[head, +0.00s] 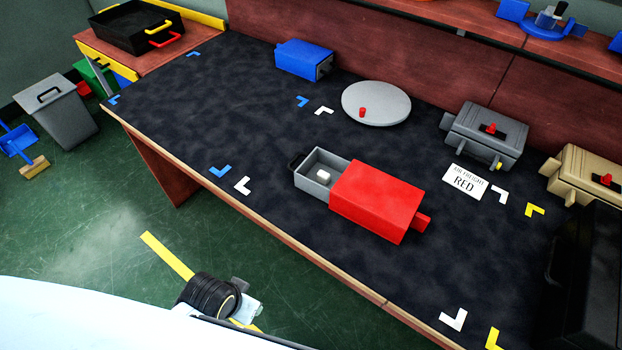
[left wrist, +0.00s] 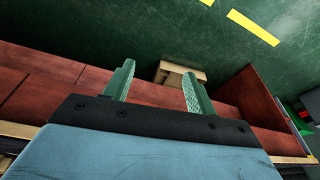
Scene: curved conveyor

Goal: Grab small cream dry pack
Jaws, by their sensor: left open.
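A small cream pack (head: 323,175) lies in the open grey drawer (head: 314,184) of a red box (head: 377,198) on the dark table. The drawer sticks out of the left end of the box, with a black handle at its outer end. My left gripper (left wrist: 157,82) shows in the left wrist view with its two green fingers apart and nothing between them. It points at the green floor and the table's reddish side, away from the pack. The pack is not visible in the left wrist view. My right gripper is not seen.
The table (head: 230,110) also carries a blue box (head: 304,59), a round grey plate (head: 376,104) with a small red piece, a grey box (head: 485,135) and a tan box (head: 585,175). A white RED label (head: 465,181) lies right of the red box. The table's left area is clear.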

